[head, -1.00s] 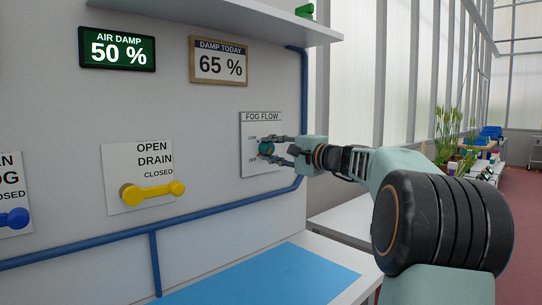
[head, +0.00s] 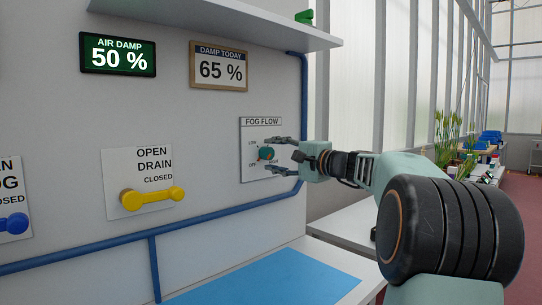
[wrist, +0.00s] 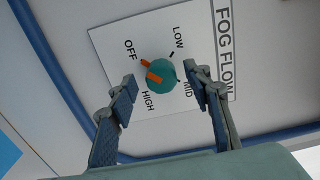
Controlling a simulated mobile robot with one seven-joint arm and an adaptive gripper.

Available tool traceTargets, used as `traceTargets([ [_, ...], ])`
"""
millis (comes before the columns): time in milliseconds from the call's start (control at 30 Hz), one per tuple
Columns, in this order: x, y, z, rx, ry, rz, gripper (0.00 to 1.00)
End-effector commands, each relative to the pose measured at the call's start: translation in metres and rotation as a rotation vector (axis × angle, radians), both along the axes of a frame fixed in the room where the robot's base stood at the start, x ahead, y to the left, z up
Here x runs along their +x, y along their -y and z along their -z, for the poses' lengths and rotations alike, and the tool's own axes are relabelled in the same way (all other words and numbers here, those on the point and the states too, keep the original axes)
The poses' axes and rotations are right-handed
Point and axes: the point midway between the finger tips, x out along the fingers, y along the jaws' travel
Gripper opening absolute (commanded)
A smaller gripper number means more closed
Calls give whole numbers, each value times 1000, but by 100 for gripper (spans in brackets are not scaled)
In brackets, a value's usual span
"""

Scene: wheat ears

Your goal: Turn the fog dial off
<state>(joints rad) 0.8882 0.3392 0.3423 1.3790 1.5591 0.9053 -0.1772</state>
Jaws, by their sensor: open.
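The fog dial (head: 265,153) is a round teal knob on a white FOG FLOW panel (head: 247,128) on the wall. In the wrist view the dial (wrist: 166,66) has an orange bar on its left side, facing toward the OFF mark; exact alignment is hard to judge. LOW, MID and HIGH are also printed around it. My gripper (head: 279,156) is open just in front of the panel, apart from the dial. In the wrist view my gripper (wrist: 160,90) has one finger on each side of the dial, with gaps visible and nothing held.
A yellow drain handle (head: 153,196) and a blue handle (head: 12,224) are to the left. A blue pipe (head: 225,208) runs below the panel. Above are the AIR DAMP 50 % display (head: 118,55), the DAMP TODAY 65 % sign (head: 219,66) and a shelf (head: 215,22).

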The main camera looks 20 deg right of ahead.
Motion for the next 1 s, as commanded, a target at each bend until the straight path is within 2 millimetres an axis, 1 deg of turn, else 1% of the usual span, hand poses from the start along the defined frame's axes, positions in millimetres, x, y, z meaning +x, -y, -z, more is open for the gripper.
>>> traceTargets([
  [33, -9, 4, -1, -2, 0, 4, 45],
  [300, -64, 24, -1, -3, 0, 4, 45],
  [400, -80, 29, -1, -2, 0, 4, 45],
  [500, -91, 34, 0, -2, 0, 4, 45],
  [600, -98, 36, 0, -2, 1, 1, 45],
  [700, -100, 36, -1, -2, 1, 1, 45],
  [1000, -100, 36, 0, -2, 1, 1, 45],
])
